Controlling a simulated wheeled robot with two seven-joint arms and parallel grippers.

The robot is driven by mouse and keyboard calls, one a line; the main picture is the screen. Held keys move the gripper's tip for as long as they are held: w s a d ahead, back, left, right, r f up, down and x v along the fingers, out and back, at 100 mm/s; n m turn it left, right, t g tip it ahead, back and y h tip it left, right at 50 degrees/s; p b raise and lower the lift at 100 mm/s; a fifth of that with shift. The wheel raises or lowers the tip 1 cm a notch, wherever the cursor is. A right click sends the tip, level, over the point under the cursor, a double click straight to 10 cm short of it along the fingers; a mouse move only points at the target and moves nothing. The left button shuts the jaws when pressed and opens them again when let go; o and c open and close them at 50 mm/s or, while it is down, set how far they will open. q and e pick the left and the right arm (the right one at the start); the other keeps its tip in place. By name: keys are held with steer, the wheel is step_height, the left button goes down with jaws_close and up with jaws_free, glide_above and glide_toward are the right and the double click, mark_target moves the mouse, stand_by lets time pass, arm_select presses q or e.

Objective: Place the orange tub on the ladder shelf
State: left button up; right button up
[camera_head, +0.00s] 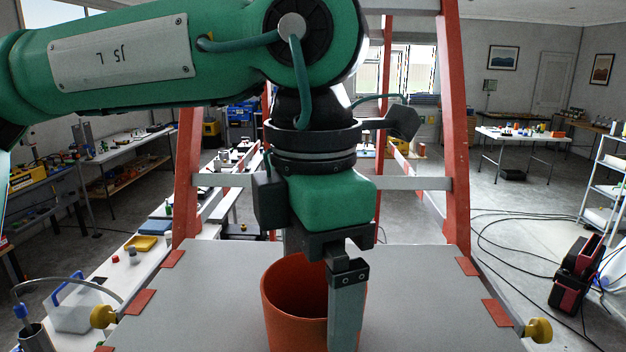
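The orange tub (290,320) is upright at the front middle of the picture, over the grey ladder shelf (415,310). Its bottom is cut off by the frame edge, so I cannot tell whether it rests on the shelf. My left gripper (346,305) points straight down at the tub's right side. One finger covers part of the tub's front right wall and rim. The other finger is hidden, so I cannot tell whether the gripper is closed on the wall. My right gripper is not in view.
Red ladder rails (456,130) rise on both sides of the shelf, with a grey crossbar (412,183) behind my gripper. Yellow knobs (537,330) stick out at the shelf's sides. A long white bench with tools runs along the left. The shelf's right part is clear.

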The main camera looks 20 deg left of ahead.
arm_select(q)
step_height(320, 180, up, 11)
steer(key=b, duration=0.2)
steer(key=shift+f+b, duration=0.2)
steer(key=shift+b, duration=0.2)
steer(key=shift+s, duration=0.1)
